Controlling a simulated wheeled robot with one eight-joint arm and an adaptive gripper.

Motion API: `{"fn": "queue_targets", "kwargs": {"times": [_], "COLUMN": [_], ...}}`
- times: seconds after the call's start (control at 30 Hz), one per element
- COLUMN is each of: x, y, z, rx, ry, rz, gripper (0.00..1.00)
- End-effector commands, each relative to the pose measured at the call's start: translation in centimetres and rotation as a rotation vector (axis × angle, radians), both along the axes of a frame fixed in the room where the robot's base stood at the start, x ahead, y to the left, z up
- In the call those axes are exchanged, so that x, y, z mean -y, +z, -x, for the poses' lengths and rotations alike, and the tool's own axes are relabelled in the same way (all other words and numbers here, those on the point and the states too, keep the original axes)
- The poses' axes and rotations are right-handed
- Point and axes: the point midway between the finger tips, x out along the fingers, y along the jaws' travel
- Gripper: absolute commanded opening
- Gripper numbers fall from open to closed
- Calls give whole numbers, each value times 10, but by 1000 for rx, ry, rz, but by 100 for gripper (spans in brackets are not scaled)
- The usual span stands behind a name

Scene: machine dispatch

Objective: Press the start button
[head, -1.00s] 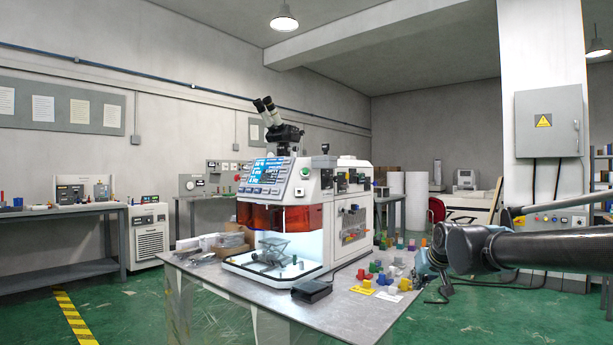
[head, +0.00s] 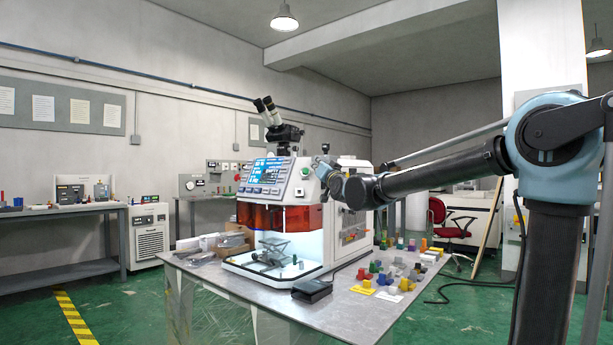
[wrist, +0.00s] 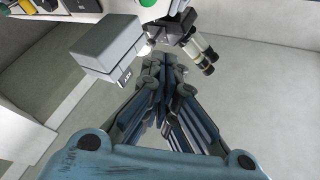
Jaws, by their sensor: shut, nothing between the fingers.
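The machine (head: 262,218) stands on a table, with a slanted control panel (head: 265,172) and an orange window. A round green button (head: 305,172) is at the upper right of its front, with a small white square part with a dark centre (head: 299,191) below it. I cannot read which is the start button. The green button also shows at the top edge of the wrist view (wrist: 147,2). My gripper (head: 322,167) is shut and empty beside the machine's upper right front corner. In the wrist view its fingers (wrist: 163,60) point toward the machine, apparently apart from the green button.
A grey box-shaped part (wrist: 110,48) with a dark label sticks out left of my fingers in the wrist view. Microscope eyepieces (head: 267,110) rise above the machine. Coloured blocks (head: 383,277) and a black box (head: 311,290) lie on the table (head: 345,318).

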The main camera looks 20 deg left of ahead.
Motion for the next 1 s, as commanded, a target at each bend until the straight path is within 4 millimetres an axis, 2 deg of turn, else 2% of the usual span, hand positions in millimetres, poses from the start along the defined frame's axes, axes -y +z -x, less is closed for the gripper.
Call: {"fn": "queue_targets", "kwargs": {"times": [0.03, 0.17, 0.57, 0.77, 1.0], "x": [-10, -20, -20, -25, -35], "y": [7, 16, 17, 13, 4], "z": [1, 4, 2, -8, -34], "rx": [16, 40, 43, 41, 43], "ry": [8, 15, 14, 14, 13], "rz": [-23, -58, -63, -64, -64], "gripper": [0, 0, 0, 0, 0]}}
